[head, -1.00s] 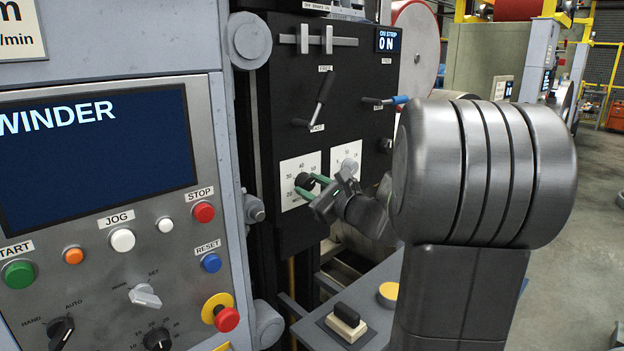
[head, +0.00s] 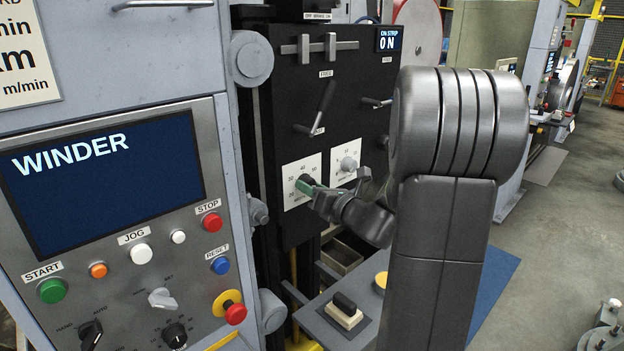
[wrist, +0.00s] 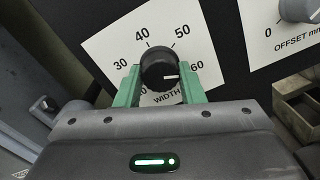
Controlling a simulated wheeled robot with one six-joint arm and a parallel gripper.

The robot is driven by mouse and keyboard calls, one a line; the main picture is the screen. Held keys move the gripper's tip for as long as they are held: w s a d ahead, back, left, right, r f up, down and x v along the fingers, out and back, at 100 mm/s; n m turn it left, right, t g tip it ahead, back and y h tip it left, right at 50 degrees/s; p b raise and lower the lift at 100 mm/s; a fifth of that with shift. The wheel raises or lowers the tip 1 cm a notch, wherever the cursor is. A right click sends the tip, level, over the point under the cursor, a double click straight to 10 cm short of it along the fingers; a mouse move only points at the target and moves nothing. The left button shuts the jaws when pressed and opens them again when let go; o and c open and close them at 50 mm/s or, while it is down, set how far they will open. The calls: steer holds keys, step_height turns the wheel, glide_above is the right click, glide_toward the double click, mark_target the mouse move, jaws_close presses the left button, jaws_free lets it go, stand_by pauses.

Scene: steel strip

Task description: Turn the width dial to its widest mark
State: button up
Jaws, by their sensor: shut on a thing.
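The width dial is a black round knob (wrist: 158,70) on a white plate (wrist: 101,50) printed WIDTH, with marks from 30 to 60 readable. Its white pointer line points right, close to the 60, the highest number I can read. My gripper (wrist: 158,78) is shut on the knob, one green finger on each side. In the head view the plate (head: 290,170) is on the black panel, and my gripper (head: 306,185) reaches it from the right. There a green finger covers much of the knob, and the pointer cannot be read.
A grey offset knob (head: 348,164) on its own white plate is just right of the width dial. A lever (head: 322,108) is above it. A grey shelf with a black-topped switch (head: 344,305) juts out below. The WINDER console (head: 110,170) stands left.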

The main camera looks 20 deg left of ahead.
steer(key=shift+m+p, duration=0.5)
steer(key=shift+m, duration=0.1)
steer(key=shift+f, duration=0.1)
steer(key=o, duration=1)
steer(key=b+v, duration=0.1)
steer(key=v, duration=1.3)
steer(key=shift+a, duration=0.25)
